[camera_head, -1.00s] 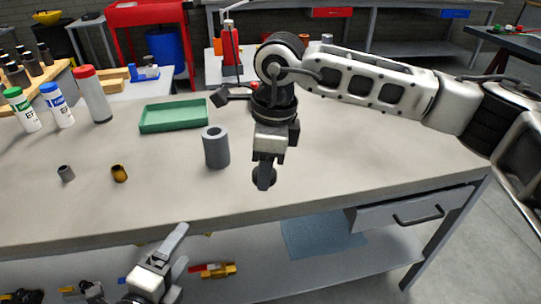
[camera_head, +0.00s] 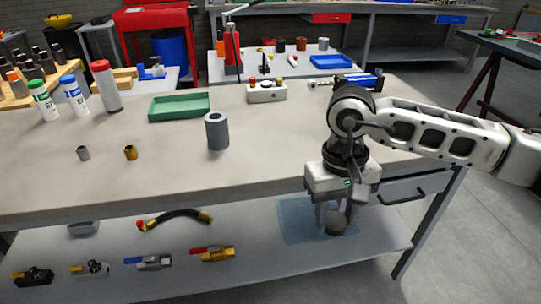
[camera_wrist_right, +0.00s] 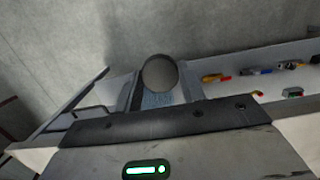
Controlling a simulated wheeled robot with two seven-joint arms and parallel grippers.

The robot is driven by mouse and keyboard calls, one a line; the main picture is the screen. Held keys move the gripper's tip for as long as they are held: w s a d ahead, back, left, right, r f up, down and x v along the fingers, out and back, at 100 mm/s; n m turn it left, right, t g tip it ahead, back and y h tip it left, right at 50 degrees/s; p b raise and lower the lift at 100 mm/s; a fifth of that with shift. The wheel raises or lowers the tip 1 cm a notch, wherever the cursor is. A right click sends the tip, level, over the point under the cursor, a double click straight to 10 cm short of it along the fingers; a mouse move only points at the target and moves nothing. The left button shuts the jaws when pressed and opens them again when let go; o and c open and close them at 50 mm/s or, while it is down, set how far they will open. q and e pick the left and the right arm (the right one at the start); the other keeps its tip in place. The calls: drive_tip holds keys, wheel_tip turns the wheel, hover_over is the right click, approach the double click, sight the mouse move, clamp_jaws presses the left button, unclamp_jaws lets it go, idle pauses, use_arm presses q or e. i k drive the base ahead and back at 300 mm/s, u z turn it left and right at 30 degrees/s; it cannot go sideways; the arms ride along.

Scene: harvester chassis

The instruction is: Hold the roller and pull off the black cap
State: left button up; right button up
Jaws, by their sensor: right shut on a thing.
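My right gripper (camera_head: 329,218) is beyond the table's front edge, pointing down, with its fingers shut on a dark round piece that looks like the black cap (camera_head: 337,222). In the right wrist view it shows as a grey-black disc (camera_wrist_right: 160,73) between the two fingers (camera_wrist_right: 158,90). I cannot tell whether anything is behind the disc. A grey hollow cylinder (camera_head: 217,131), which may be the roller, stands upright on the table, apart from my gripper. My left gripper is not in view.
The table (camera_head: 260,170) has free room at its front and middle. On it are a green tray (camera_head: 180,117), a small grey ring (camera_head: 83,153), a brass ring (camera_head: 130,152) and several bottles. Valves and a hose lie on the lower shelf (camera_head: 270,265), with a blue mat (camera_head: 293,220).

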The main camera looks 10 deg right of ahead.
sight(218, 130)
drive_tip(key=z, duration=0.95)
drive_tip(key=i, duration=0.9)
drive_tip(key=u, duration=0.95)
